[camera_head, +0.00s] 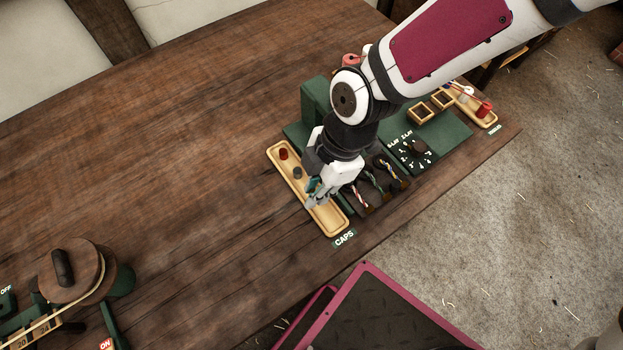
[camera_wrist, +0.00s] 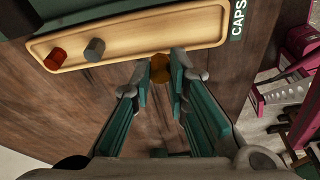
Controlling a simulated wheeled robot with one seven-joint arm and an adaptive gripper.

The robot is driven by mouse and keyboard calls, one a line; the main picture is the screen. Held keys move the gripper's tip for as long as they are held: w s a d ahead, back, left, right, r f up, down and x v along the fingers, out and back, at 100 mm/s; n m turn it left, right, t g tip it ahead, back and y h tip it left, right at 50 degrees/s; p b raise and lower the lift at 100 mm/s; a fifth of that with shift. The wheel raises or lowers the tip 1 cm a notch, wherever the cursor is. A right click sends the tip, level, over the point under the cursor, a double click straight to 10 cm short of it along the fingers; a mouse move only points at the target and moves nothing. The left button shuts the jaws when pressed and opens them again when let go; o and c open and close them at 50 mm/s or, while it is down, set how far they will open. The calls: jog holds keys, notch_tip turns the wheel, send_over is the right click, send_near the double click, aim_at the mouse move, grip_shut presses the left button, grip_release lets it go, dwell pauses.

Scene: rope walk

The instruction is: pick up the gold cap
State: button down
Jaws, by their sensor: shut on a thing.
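My gripper (camera_wrist: 167,70) is shut on the gold cap (camera_wrist: 159,70), which shows as a dark golden piece between the green-padded fingers in the wrist view. In the head view my gripper (camera_head: 314,196) is over the front part of the pale wooden caps tray (camera_head: 332,222), and the cap is hidden by the fingers. In the wrist view the fingertips and cap overlap the tray's edge (camera_wrist: 130,63); I cannot tell whether the cap is clear of the tray. A red cap (camera_head: 283,154) and a grey cap (camera_head: 297,173) stand at the tray's other end.
Beside the tray is a green board with braided cords (camera_head: 381,184) and a dial (camera_head: 414,152). A second tray (camera_head: 486,117) with a red piece lies at the far right. A wooden drum device (camera_head: 72,270) stands at lower left. The table's left middle is clear.

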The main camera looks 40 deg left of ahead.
jog(key=s+d+p, duration=0.1)
jog(key=s+d, duration=0.1)
jog(key=s, duration=0.1)
jog(key=s+d+r+p, duration=0.1)
jog(key=s+d, duration=0.1)
jog(key=d, duration=0.1)
jog(key=s+d+p, duration=0.1)
jog(key=s+d, duration=0.2)
jog(key=shift+s+r+p, duration=0.3)
jog(key=shift+s+p, duration=0.05)
jog(key=p, duration=0.3)
jog(key=shift+s+d, duration=0.2)
jog(key=shift+s, duration=0.1)
jog(key=d+p, duration=0.1)
jog(key=p, duration=0.1)
jog(key=shift+s+f+p, duration=0.1)
jog(key=shift+s+p, duration=0.3)
jog(key=shift+d, duration=0.1)
